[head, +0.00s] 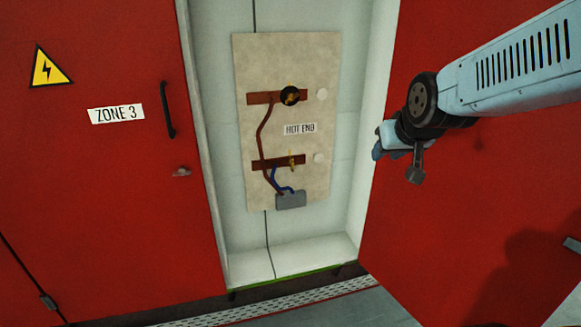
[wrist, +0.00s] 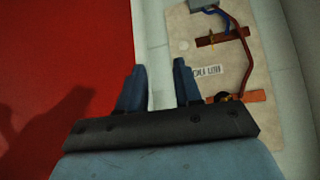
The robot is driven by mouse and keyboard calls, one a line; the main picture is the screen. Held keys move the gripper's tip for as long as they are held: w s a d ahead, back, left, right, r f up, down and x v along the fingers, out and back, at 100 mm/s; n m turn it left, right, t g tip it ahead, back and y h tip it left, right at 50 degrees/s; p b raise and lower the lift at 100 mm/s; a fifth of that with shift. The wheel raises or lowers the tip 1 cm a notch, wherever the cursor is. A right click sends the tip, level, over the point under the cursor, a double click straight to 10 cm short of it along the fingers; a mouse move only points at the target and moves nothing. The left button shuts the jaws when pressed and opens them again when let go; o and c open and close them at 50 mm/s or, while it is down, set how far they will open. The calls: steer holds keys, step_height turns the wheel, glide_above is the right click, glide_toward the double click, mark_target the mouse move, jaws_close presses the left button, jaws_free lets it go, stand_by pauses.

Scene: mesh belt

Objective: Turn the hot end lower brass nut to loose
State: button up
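A beige panel (head: 310,70) marked "HOT END" hangs inside the open cabinet. On its lower brown bar (head: 265,163) sits the small brass lower nut (head: 292,160), with a thin upright piece. The upper bar (head: 262,98) carries a dark round part (head: 290,96) with brass in its middle. My gripper (head: 384,142) is right of the panel, apart from it, in front of the red door. In the wrist view the panel (wrist: 190,25) looks upside down, and my gripper (wrist: 159,66) has its two fingers spread with nothing between them. The nut is too small there to judge its turn.
A grey box (head: 290,200) with red and blue wires sits low on the panel. Two white discs (head: 322,94) are at its right edge. The red door (head: 480,230) stands close behind my arm. A left red door (head: 100,190) bears "ZONE 3". Space before the panel is clear.

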steer(key=w+a+f+t, duration=0.2)
steer(key=w+a+f, duration=0.25)
steer(key=w, duration=0.55)
steer(key=n+t+y, duration=0.2)
steer(key=t+y, duration=0.2)
steer(key=t, duration=0.3)
glide_toward(293, 165)
steer(key=x, duration=0.9)
steer(key=shift+w+a, duration=0.1)
steer(key=shift+w, duration=0.05)
